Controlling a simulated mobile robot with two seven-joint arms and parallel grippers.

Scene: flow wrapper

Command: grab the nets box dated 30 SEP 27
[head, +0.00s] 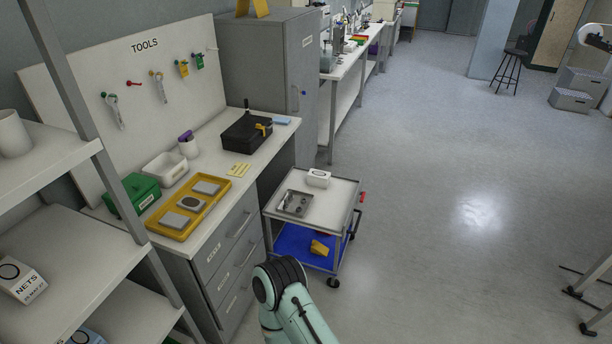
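A white box marked NETS (22,282) lies on the middle shelf at the far left, with a black ring on top. Its smaller date line seems to read MAY, but I cannot read it fully. Another box (86,337) shows partly on a lower shelf at the bottom edge, its label cut off. A small white box (318,178) sits on the cart's top, its print too small to read. No date of 30 SEP 27 is legible. One of my arms shows at the bottom centre, but neither gripper is in view.
The grey-framed shelf unit (75,255) fills the left edge. Beyond it is a workbench (215,215) with a yellow tray (165,229), a green box (137,192) and a black case (247,134). A wheeled cart (335,205) carries a metal tray (281,206).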

